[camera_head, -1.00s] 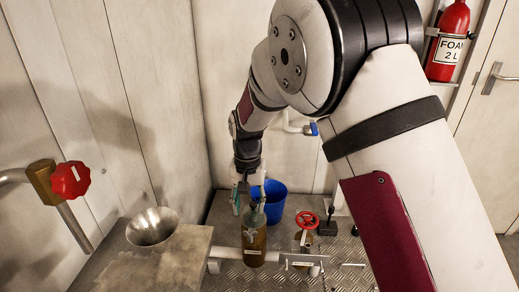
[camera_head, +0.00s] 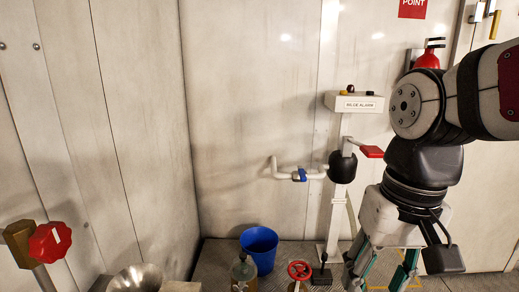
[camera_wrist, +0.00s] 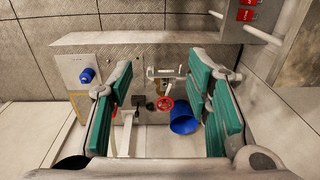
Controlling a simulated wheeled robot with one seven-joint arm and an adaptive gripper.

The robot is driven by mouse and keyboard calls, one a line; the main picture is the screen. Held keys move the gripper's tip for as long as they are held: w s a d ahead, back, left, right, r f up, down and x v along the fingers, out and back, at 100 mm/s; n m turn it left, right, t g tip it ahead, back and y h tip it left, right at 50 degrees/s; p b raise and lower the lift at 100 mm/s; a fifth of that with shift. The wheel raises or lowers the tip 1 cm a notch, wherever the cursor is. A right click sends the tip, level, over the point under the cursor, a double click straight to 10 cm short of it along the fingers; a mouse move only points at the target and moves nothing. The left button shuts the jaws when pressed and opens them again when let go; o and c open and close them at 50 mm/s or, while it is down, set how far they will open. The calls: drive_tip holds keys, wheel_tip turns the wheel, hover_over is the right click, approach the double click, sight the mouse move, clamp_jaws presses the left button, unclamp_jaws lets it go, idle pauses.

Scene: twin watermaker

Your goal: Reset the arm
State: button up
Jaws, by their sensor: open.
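My gripper (camera_head: 382,277) hangs at the lower right of the head view, pointing down, with its teal-padded fingers spread apart. Nothing shows between the fingers. In the wrist view the open fingers (camera_wrist: 162,80) stand at left and right with clear space between them. My arm reaches in from the right edge of the head view, bent down at the elbow. The gripper is apart from the bottle (camera_head: 244,273), which stands on the floor at the lower middle.
A blue bucket (camera_head: 260,250) and a red valve wheel (camera_head: 299,270) are left of my gripper. A post with the bilge alarm box (camera_head: 355,103) and red lever (camera_head: 371,151) stands behind. A metal funnel (camera_head: 135,278) and red knob (camera_head: 50,242) are at left.

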drive_tip(key=s+d+f, duration=0.1)
drive_tip(key=s+d, duration=0.1)
drive_tip(key=s, duration=0.5)
drive_tip(key=s+d+f, duration=0.1)
drive_tip(key=s+d, duration=0.1)
drive_tip(key=s, duration=0.4)
wheel_tip(320, 180, up, 21)
drive_tip(key=t+p, duration=0.3)
drive_tip(key=p, duration=1.6)
drive_tip(key=shift+a+f+t, duration=0.15)
drive_tip(key=shift+a+t, duration=0.15)
drive_tip(key=shift+t, duration=0.1)
